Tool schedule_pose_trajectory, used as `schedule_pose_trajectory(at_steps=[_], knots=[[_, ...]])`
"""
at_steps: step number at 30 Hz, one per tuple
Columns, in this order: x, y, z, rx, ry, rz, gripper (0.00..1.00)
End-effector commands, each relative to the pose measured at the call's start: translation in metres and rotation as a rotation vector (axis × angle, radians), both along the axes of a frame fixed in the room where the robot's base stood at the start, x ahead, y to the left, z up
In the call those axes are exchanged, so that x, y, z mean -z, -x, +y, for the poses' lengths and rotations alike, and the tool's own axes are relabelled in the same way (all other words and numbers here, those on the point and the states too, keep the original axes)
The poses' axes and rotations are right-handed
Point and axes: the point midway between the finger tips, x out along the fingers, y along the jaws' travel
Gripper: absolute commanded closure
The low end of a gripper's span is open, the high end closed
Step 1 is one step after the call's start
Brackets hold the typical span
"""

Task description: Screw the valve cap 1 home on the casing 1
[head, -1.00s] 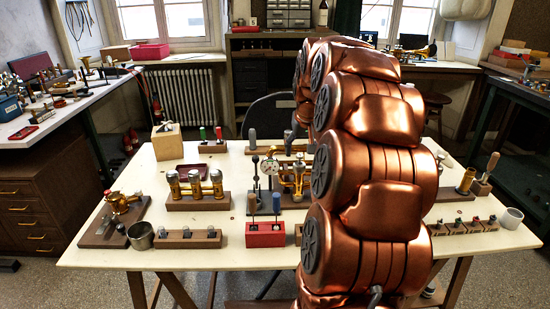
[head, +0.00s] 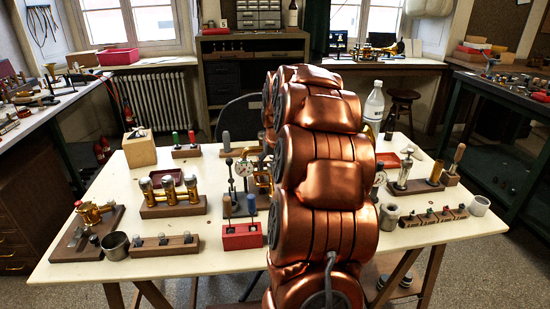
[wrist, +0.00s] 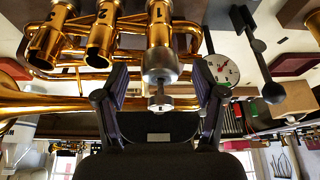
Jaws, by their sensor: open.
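The silver valve cap 1 (wrist: 161,68) sits at the open end of the brass casing 1 (wrist: 159,33) in the wrist view, where the scene appears upside down. A thin stem with a silver button (wrist: 160,103) stands out from the cap. I cannot tell how far the cap is screwed on. My gripper (wrist: 161,76) is open, with one dark finger on each side of the cap and a visible gap to both. Two other casings (wrist: 101,42) beside it show no caps. In the head view my arm hides the gripper and most of the brass horn (head: 262,178).
A dial gauge (wrist: 222,70) and a black ball-ended rod (wrist: 271,92) stand close to the gripper. On the table (head: 150,268) are a valve block (head: 172,198), a red tool holder (head: 242,237), a metal cup (head: 115,246) and a white bottle (head: 374,106).

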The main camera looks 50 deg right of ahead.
Motion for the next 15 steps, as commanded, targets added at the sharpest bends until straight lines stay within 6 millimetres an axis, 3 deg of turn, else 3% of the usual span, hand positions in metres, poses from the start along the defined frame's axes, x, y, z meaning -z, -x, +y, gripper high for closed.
schedule_pose_trajectory(at_steps=[6, 15], knots=[[0.0001, -0.0001, -0.0001, 0.000, 0.001, -0.001, 0.31], [-0.0001, 0.0000, 0.0000, 0.000, 0.001, -0.001, 0.62]])
